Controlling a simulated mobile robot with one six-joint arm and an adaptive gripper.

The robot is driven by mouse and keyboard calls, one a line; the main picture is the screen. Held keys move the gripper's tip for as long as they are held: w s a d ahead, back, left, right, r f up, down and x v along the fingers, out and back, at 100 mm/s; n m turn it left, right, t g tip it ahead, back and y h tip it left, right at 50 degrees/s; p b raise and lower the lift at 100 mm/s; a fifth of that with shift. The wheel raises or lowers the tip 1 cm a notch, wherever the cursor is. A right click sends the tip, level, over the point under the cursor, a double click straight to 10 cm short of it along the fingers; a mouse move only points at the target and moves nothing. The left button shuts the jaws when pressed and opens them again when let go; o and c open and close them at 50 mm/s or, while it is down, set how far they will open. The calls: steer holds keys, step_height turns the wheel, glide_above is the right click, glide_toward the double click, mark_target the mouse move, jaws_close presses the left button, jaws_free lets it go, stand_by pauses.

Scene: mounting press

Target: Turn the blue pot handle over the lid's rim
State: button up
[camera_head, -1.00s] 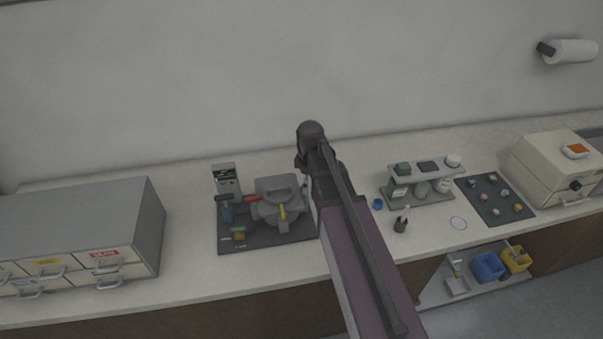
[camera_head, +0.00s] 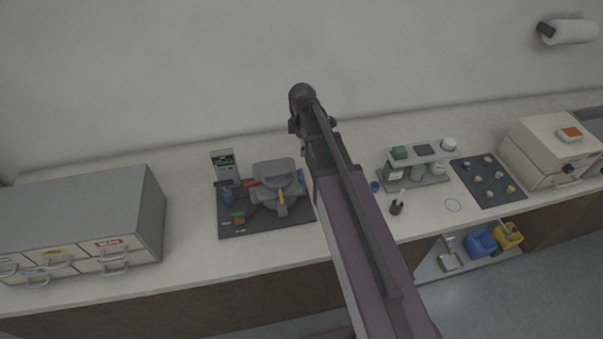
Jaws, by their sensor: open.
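The grey press pot (camera_head: 267,196) stands on a dark mat (camera_head: 238,231) on the counter, left of my arm. Its grey lid (camera_head: 273,169) is on top. A small blue part (camera_head: 301,175) at the pot's right side looks like the blue handle; its exact angle to the lid's rim is too small to tell. A red handle (camera_head: 251,184) shows on the left and a yellow one (camera_head: 282,198) at the front. My arm reaches up the picture just right of the pot. My gripper's fingers do not show; the arm's end hides them.
A grey control box (camera_head: 224,164) and a blue item (camera_head: 228,198) stand left of the pot. A drawer cabinet (camera_head: 85,206) is at the far left. A small rack (camera_head: 416,168), a dark pad (camera_head: 487,181) and a cream machine (camera_head: 548,150) stand at right.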

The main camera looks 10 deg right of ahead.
mark_target(302, 174)
steer(key=shift+f+b, duration=6.7)
steer(key=shift+f, duration=0.1)
steer(key=shift+c, duration=0.2)
steer(key=c, duration=0.8)
